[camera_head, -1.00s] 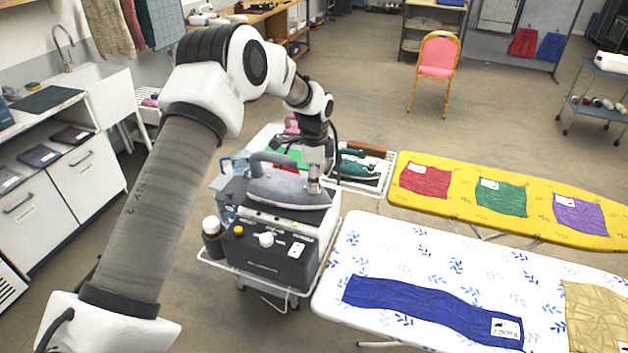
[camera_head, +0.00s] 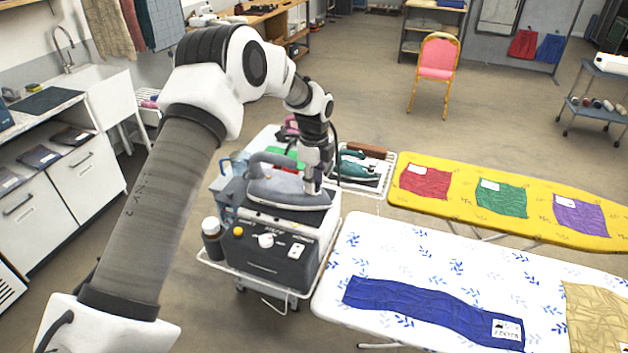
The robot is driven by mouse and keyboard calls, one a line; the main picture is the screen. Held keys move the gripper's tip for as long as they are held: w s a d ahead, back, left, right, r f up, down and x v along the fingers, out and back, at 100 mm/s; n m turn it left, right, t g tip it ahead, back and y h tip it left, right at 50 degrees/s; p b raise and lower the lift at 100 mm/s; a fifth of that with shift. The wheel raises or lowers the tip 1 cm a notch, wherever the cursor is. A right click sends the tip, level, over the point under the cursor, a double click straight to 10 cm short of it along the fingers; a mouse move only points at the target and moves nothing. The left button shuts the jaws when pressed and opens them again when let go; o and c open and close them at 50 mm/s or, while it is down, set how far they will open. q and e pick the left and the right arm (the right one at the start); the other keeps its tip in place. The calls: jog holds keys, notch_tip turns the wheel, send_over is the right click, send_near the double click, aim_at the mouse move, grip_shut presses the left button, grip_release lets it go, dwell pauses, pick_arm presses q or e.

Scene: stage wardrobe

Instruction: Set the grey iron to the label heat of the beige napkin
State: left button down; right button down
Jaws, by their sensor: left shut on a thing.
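The grey iron (camera_head: 278,192) rests on top of the dark steam station (camera_head: 262,258) on a white wire cart. My left gripper (camera_head: 312,187) comes down from above onto the right end of the iron. It is shut on a part of the iron there; the fingers hide that part, so I cannot tell its setting. The beige napkin (camera_head: 597,318) lies on the white leaf-patterned ironing board (camera_head: 400,255), cut off by the right edge of the view. My right gripper is not in view.
A blue cloth (camera_head: 425,308) with a white label lies on the white board. A yellow board (camera_head: 450,205) holds red, green and purple cloths. A green iron (camera_head: 355,168) stands on a rack behind my gripper. A bottle (camera_head: 212,240) stands at the cart's left.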

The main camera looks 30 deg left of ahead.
pick_arm(q)
jog(key=shift+s+f, duration=0.1)
jog(key=shift+f, duration=0.1)
jog(key=c, duration=0.8)
grip_release()
jog(key=shift+r, duration=0.1)
jog(key=shift+r, duration=0.25)
notch_tip(320, 180, up, 12)
jog(key=shift+f, duration=0.25)
